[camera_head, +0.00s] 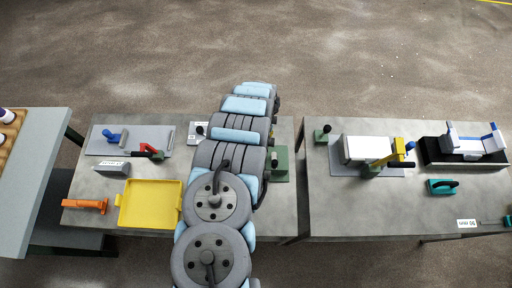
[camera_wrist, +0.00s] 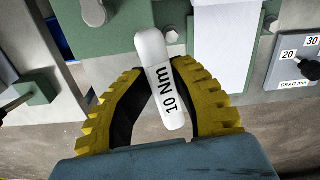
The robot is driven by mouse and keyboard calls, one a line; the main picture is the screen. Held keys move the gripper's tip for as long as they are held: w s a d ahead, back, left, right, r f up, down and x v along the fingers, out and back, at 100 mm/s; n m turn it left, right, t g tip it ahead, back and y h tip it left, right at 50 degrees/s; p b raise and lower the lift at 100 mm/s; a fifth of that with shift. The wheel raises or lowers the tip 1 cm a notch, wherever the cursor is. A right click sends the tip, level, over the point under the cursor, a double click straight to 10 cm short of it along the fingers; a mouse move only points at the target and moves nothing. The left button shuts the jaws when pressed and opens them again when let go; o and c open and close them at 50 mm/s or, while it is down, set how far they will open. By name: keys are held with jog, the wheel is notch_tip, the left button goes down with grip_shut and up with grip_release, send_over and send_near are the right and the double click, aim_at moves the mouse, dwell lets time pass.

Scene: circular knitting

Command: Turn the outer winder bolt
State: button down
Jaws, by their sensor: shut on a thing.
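My gripper (camera_wrist: 160,72) has two yellow ribbed fingers with dark inner pads, in the wrist view. It is shut on a white torque wrench (camera_wrist: 161,85) marked "10 Nm". The wrench's far end lies against or over a green machine part. A round grey bolt head (camera_wrist: 172,37) shows just right of that end; I cannot tell whether they touch. Another round grey bolt head (camera_wrist: 95,12) sits further left on the green part. Which one is the outer winder bolt is not clear. In the head view my arm hides the gripper and the wrench.
A plate marked "DRAG mm" (camera_wrist: 297,62) with a black knob is at right in the wrist view. A yellow tray (camera_head: 150,225) and an orange tool (camera_head: 86,205) lie on the left table. A second table (camera_head: 320,215) stands to the right, past a narrow gap.

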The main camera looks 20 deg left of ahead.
jog(key=shift+s+a, duration=0.2)
jog(key=shift+s, duration=0.15)
jog(key=shift+s+a+f, duration=0.1)
jog(key=shift+s+a, duration=0.2)
jog(key=shift+a, duration=0.2)
jog(key=shift+g+b, duration=0.3)
jog(key=shift+b, duration=0.5)
dwell(0.4)
jog(key=shift+y, duration=0.3)
jog(key=shift+b, duration=0.4)
jog(key=shift+g+b, duration=0.3)
jog(key=shift+b, duration=0.2)
jog(key=shift+r+n+g+y+b, duration=0.3)
jog(key=shift+g+y+b, duration=0.5)
jog(key=shift+b, duration=1)
